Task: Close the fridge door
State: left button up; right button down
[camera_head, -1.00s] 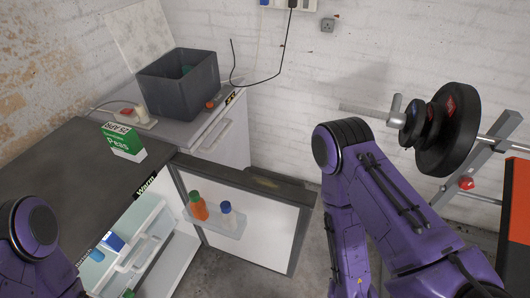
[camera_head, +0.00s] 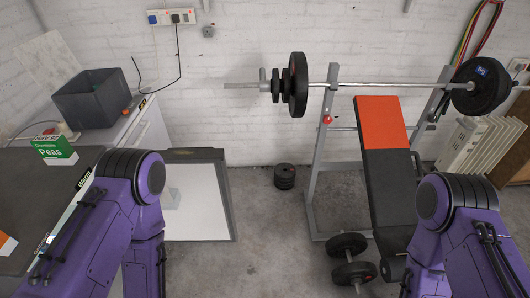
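The fridge door (camera_head: 202,205) stands open, its white inner side facing me and its dark edge on top. It extends right from the fridge under the dark counter. My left arm covers the door's left part and most of the fridge opening. A pale door shelf (camera_head: 172,196) shows in part beside the arm. My purple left arm comes in at the left and my purple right arm at the right. Both grippers are below the picture or hidden, so their states do not show.
The dark counter (camera_head: 22,190) holds a green Peas box (camera_head: 55,150). A grey bin (camera_head: 92,98) stands on the white unit behind. A weight bench (camera_head: 390,180), barbell (camera_head: 400,84) and dumbbells (camera_head: 350,260) occupy the right.

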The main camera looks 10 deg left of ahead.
aim_at(201, 210)
jog(key=z, duration=0.35)
jog(key=i, duration=1.3)
jog(key=u, duration=1.6)
jog(key=i, duration=0.7)
jog(key=u, duration=0.75)
